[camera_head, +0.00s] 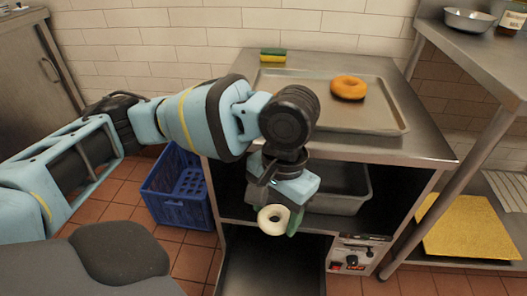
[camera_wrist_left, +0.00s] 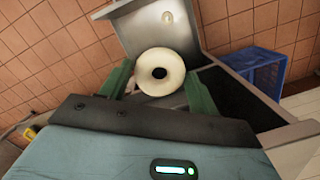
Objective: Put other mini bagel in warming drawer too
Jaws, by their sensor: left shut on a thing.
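My left gripper (camera_head: 284,219) is shut on a pale, cream-coloured mini bagel (camera_head: 273,219). In the left wrist view the mini bagel (camera_wrist_left: 161,72) sits between the two green fingers, its hole facing the camera. The warming drawer (camera_head: 262,270) is pulled open low in the steel cabinet, with a dark interior. The gripper holds the bagel above the drawer area, in front of the cabinet's middle shelf. My right gripper is not in view.
A grey bin (camera_head: 345,190) stands on the shelf. A blue crate (camera_head: 178,190) is on the floor to the left.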

